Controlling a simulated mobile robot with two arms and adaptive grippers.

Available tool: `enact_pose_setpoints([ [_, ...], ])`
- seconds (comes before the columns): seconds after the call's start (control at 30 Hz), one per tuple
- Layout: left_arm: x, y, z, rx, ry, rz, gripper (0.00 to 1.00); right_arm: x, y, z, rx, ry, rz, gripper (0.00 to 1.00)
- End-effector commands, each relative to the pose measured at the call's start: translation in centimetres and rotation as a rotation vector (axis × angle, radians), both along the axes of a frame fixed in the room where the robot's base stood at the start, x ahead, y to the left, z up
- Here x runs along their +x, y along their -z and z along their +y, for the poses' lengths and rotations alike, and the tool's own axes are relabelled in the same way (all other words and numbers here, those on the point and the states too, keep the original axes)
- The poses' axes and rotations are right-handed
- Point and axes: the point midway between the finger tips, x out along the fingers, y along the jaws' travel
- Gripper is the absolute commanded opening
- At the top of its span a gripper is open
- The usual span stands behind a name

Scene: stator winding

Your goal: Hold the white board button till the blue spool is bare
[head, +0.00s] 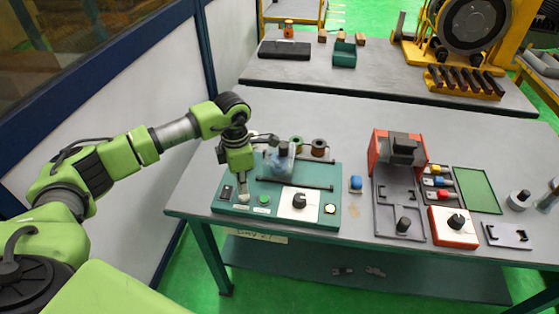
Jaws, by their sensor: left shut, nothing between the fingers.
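The teal board (268,213) lies on the near table. My left gripper (243,197) points down over the board's left part, shut and empty. Its tips are at or just above a small white button that they mostly hide; I cannot tell if it is pressed. A clear-covered winding unit (280,160) stands at the board's back, with something bluish and dark inside. This may be the blue spool; its wire is too small to make out. My right gripper is out of view.
The board also has a black switch (226,192), a green button (263,199) and a black knob (299,201). A green spool (297,142) and a brown spool (319,148) stand behind. A small blue object (356,184) and a red-framed fixture (378,150) are to the right.

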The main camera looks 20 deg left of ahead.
Motion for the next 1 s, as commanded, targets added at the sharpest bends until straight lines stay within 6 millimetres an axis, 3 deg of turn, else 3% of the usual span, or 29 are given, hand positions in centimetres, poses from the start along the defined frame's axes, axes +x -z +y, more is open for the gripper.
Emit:
enact_pose_setpoints([
  [0.53, 0.1, -4.7, 0.0, -0.001, 0.000, -0.002, 0.00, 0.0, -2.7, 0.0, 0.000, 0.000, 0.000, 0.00],
  [1.0, 0.1, -4.9, 0.0, -0.001, 0.000, -0.002, 0.00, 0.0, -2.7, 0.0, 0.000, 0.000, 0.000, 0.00],
])
